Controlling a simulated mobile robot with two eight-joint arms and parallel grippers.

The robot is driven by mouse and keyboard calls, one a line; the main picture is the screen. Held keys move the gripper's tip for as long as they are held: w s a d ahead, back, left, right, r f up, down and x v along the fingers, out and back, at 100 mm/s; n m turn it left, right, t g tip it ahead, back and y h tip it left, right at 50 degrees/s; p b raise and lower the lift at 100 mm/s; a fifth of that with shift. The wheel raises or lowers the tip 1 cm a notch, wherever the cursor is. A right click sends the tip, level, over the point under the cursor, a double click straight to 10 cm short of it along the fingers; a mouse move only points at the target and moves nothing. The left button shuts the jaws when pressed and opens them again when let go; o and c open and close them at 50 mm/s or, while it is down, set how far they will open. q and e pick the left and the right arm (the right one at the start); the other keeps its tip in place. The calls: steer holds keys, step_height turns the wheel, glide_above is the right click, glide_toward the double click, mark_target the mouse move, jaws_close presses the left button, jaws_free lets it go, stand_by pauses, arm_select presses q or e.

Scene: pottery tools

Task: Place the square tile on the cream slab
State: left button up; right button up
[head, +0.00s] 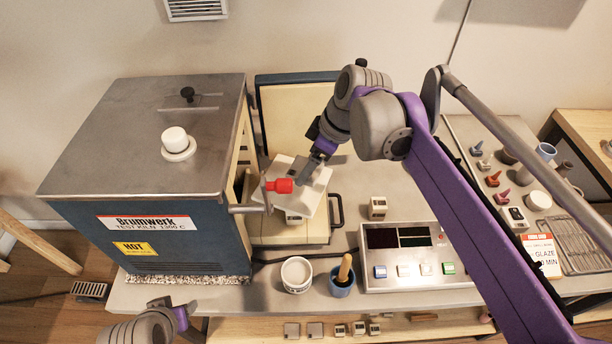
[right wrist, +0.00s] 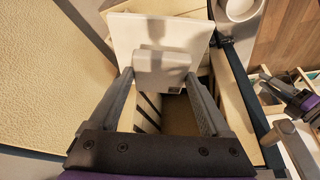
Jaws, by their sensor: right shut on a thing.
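The cream slab (head: 312,205) lies roughly level in front of the open kiln, above a lower cream surface. It also shows in the right wrist view (right wrist: 127,38), beyond the tile. My right gripper (head: 303,170) is over the slab. In the right wrist view, its fingers (right wrist: 163,78) are shut on the small pale square tile (right wrist: 163,68), one at each side edge. The tile overlaps the slab's near part in that view; I cannot tell whether they touch. In the head view, the tile is mostly hidden by the gripper. My left gripper (head: 187,314) is low at left, its fingers unclear.
The blue kiln (head: 160,245) stands left of the slab; a red-ended handle (head: 278,186) crosses the slab's left side. A control panel (head: 410,255), a white cup (head: 296,273) and a blue cup (head: 342,281) stand nearer the front. Glaze tools crowd the right.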

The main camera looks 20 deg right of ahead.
steer(key=shift+w+f, duration=0.1)
steer(key=shift+f, duration=2.3)
steer(key=shift+f, duration=0.15)
steer(key=o, duration=1.3)
steer(key=shift+r, duration=0.35)
steer(key=v, duration=1.1)
steer(key=shift+r+p, duration=0.3)
